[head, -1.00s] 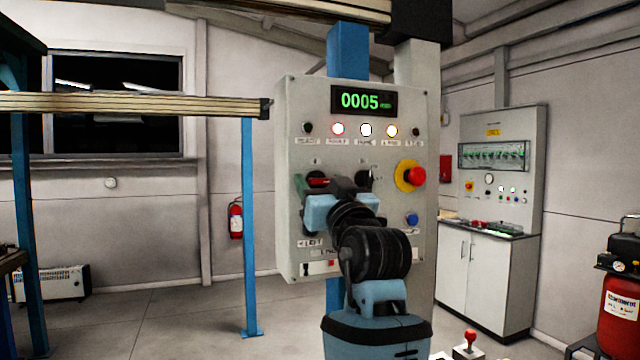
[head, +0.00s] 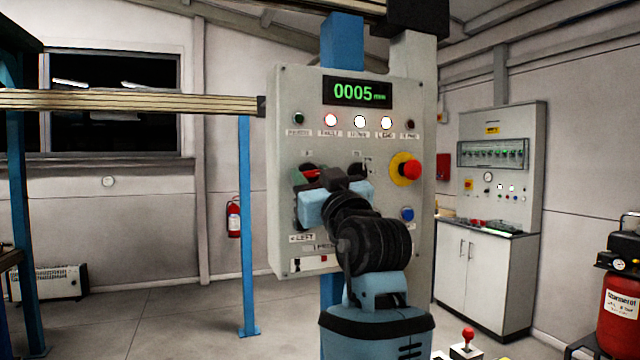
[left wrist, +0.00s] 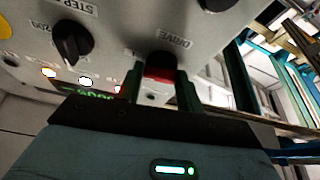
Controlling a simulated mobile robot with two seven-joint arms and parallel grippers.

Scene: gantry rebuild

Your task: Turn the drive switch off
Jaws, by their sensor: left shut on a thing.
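The drive switch is a knob with a red handle (head: 312,174) on the left of the grey control panel. In the left wrist view the red part (left wrist: 160,72) sits under a "DRIVE" label, between dark green fingers. My left gripper (head: 322,177) is at the panel, shut on the drive switch. Its black and blue body hides much of the knob in the head view, so the pointer's exact setting cannot be read. My right gripper is not in view.
The panel (head: 284,240) has a display reading 0005, several lamps, a red emergency button (head: 410,169) and a blue button (head: 407,214). A black step knob (left wrist: 72,42) is close beside the drive switch. A blue post (head: 248,230) stands left of the panel.

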